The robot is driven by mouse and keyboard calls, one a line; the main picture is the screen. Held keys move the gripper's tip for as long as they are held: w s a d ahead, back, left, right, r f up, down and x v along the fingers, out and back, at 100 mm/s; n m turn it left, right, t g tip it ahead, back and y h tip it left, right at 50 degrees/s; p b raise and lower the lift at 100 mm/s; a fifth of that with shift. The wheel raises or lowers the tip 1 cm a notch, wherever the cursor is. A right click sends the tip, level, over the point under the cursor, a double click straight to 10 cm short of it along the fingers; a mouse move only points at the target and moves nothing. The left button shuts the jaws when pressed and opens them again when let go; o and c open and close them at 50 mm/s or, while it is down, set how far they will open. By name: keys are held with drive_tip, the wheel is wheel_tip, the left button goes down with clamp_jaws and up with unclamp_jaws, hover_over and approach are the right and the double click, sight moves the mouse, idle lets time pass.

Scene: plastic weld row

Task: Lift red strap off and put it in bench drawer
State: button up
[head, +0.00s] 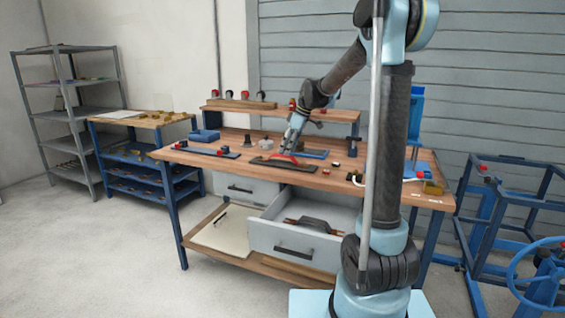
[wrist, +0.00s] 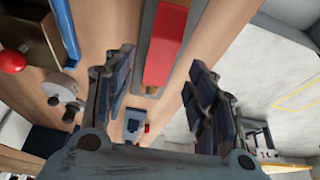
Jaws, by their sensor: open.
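The red strap (head: 284,157) lies across a dark flat plate (head: 262,163) near the front edge of the bench top. In the wrist view the strap (wrist: 166,48) is a red band on a grey bar. My gripper (head: 287,150) is low over the bench at the strap. In the wrist view my gripper (wrist: 160,65) is open, with one finger on each side of the strap's line; I cannot tell whether they touch it. The bench drawer (head: 295,246) is pulled open below the bench top, with a dark item (head: 314,224) inside.
A second drawer (head: 240,188) to the left is shut. Blue fixtures (head: 208,149) and small dark parts stand on the bench (head: 320,182). In the wrist view a red knob (wrist: 12,62) is left of my gripper. A shelf (head: 330,115) runs behind.

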sight(283, 155)
drive_tip(key=shift+x, duration=2.55)
drive_tip(key=shift+w+a+r, duration=0.1)
drive_tip(key=shift+a, duration=0.05)
drive_tip(key=c, duration=1.2)
